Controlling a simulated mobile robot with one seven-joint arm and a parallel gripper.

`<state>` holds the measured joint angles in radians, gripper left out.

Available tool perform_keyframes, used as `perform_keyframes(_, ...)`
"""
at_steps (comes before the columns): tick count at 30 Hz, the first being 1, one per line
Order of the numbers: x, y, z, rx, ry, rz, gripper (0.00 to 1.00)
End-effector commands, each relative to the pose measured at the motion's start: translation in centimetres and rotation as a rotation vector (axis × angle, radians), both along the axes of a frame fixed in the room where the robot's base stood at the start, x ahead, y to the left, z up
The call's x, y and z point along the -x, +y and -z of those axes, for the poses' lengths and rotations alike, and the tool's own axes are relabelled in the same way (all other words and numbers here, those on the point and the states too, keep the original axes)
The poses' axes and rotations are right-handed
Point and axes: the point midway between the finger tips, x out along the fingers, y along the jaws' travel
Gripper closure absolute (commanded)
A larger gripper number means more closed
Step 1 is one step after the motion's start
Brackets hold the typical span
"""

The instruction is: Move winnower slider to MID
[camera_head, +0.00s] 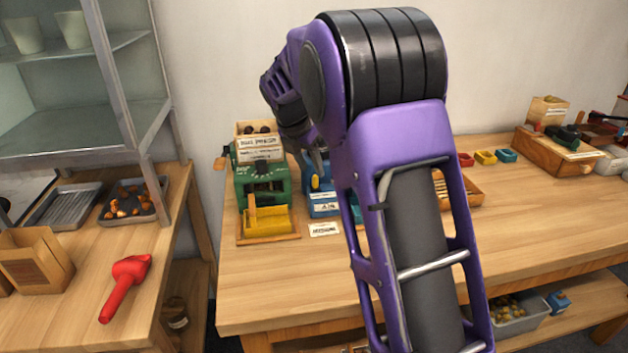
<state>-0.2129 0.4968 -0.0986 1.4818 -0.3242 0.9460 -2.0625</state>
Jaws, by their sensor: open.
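A blue machine (321,205) with white labels stands on the right-hand table and is probably the winnower. A small yellow part (315,183) shows on its upper left; I cannot tell whether it is the slider. The slider's setting is not readable. My gripper (317,164) is at the top of the blue machine, close to the yellow part; contact cannot be told. It is open, and only a grey finger shows clearly. My purple arm hides the machine's right side. A small card (324,230) with blurred text lies in front.
A green machine (280,187) with brown nuts on top and a yellow tray (266,222) stands just left of the blue one. Small coloured bins (486,157) and a wooden box (570,158) are further right. A red scoop (125,285) lies on the left table. The right table's front is clear.

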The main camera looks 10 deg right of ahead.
Motion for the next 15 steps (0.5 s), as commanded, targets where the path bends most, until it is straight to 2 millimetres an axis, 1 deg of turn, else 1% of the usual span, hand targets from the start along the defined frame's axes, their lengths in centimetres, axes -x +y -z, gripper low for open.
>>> perform_keyframes(1, -0.3, -0.3, 1.2, 0.001, 0.002, 0.001, 0.50)
perform_keyframes(6, -0.9, -1.0, 3.3, 0.001, 0.001, 0.001, 0.50)
perform_keyframes(10, -1.2, -1.2, 4.1, 0.000, 0.000, -0.001, 0.50)
perform_keyframes(15, -1.3, -1.3, 4.4, 0.000, 0.000, 0.000, 0.50)
